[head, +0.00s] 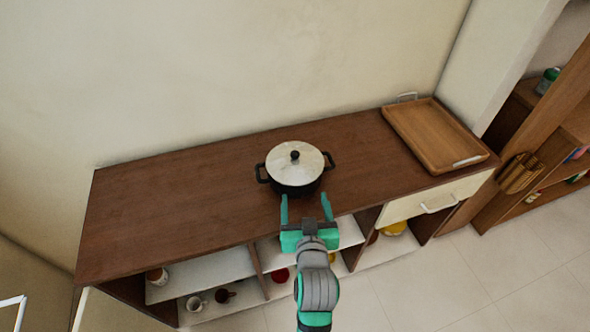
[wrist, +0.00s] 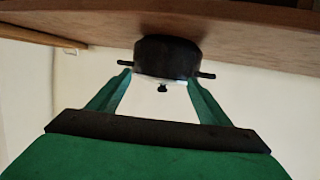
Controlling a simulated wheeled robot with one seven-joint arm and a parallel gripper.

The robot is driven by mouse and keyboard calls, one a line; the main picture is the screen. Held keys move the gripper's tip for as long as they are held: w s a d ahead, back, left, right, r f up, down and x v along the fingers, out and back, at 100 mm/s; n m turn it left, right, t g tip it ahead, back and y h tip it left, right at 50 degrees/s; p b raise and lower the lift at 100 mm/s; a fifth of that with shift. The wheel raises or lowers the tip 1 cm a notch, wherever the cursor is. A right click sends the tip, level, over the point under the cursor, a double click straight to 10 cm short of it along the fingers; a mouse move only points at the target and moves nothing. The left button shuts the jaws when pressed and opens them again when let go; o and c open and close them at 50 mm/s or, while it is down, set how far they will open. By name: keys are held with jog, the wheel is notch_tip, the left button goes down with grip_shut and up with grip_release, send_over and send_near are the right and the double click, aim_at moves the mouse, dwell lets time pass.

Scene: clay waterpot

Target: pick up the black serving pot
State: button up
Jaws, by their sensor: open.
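The black serving pot (head: 297,189) stands upright on the brown cabinet top, with a pale lid (head: 280,163) that has a black knob. Its two side handles point left and right. My gripper (head: 305,203) is open and empty at the front edge of the cabinet, on the near side of the pot. In the wrist view, which looks upside down, the pot (wrist: 167,57) shows beyond and between the open fingers of my gripper (wrist: 160,84). I cannot tell whether a fingertip touches it.
The cabinet top (head: 180,200) is clear to the left of the pot. A wooden tray (head: 435,135) lies at its right end. Open shelves below hold cups (head: 195,303) and a red item (head: 281,275). A wall stands behind, and a shelf unit at the far right.

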send_near(296, 157)
jog(key=shift+n+y, duration=0.3)
jog(key=shift+y, duration=0.1)
jog(key=x, duration=0.6)
jog(key=shift+w+d+r, duration=0.2)
jog(key=shift+d+r, duration=0.1)
jog(key=shift+d, duration=0.15)
jog(key=shift+a+f+x, duration=0.15)
jog(key=shift+x, duration=1.15)
jog(key=shift+a+f+x, duration=0.1)
jog(key=shift+x, duration=1.2)
jog(key=shift+s, duration=0.1)
